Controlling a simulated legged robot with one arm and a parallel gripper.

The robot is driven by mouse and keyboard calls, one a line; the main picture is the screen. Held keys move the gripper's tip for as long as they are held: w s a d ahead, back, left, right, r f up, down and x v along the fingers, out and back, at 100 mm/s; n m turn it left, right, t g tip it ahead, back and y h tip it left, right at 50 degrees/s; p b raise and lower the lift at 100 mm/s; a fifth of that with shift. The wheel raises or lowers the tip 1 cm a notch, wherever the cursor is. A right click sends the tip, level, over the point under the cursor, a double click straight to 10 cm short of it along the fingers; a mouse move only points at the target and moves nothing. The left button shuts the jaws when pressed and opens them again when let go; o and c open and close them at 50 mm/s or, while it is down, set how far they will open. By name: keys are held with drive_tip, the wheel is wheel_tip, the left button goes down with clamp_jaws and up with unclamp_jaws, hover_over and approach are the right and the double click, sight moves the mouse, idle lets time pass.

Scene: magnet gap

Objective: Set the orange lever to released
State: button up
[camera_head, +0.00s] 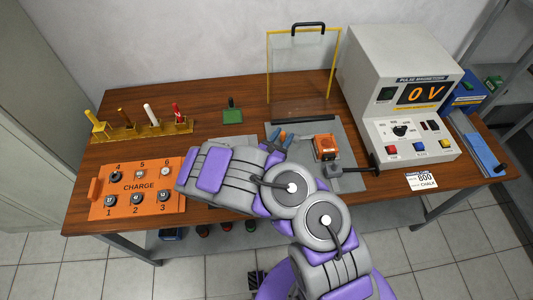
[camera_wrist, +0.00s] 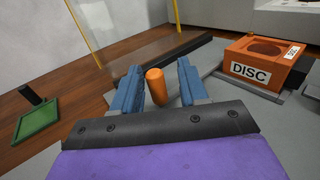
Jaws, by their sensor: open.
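The orange lever (camera_wrist: 155,88) shows in the wrist view as a rounded orange grip standing between my two blue fingers. Gaps show on both sides of it, so my gripper (camera_wrist: 159,82) is open around it and not closed on it. In the head view my gripper (camera_head: 280,139) is over the grey plate near the middle of the bench, with a bit of the orange lever (camera_head: 283,134) between the fingers. The lever's base and pivot are hidden, and I cannot tell its setting.
The orange DISC block (camera_wrist: 262,62) sits to the right; it also shows in the head view (camera_head: 325,148). A clear yellow-framed shield (camera_head: 302,75) stands behind. The magnetizer (camera_head: 405,85) reads 0 V. The CHARGE tray (camera_head: 140,186) is at left, a green pad (camera_head: 232,116) behind left.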

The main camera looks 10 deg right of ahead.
drive_tip(key=p+v, duration=0.1)
drive_tip(key=v, duration=0.4)
drive_tip(key=p+v, duration=0.1)
drive_tip(key=v, duration=0.4)
drive_tip(key=p+v, duration=0.2)
drive_tip(key=v, duration=0.4)
drive_tip(key=shift+w+a, duration=0.2)
drive_tip(key=shift+a, duration=0.2)
drive_tip(key=shift+s+a+f, duration=0.1)
drive_tip(key=shift+s+a, duration=0.25)
drive_tip(key=shift+a, duration=0.2)
drive_tip(key=shift+d, duration=0.2)
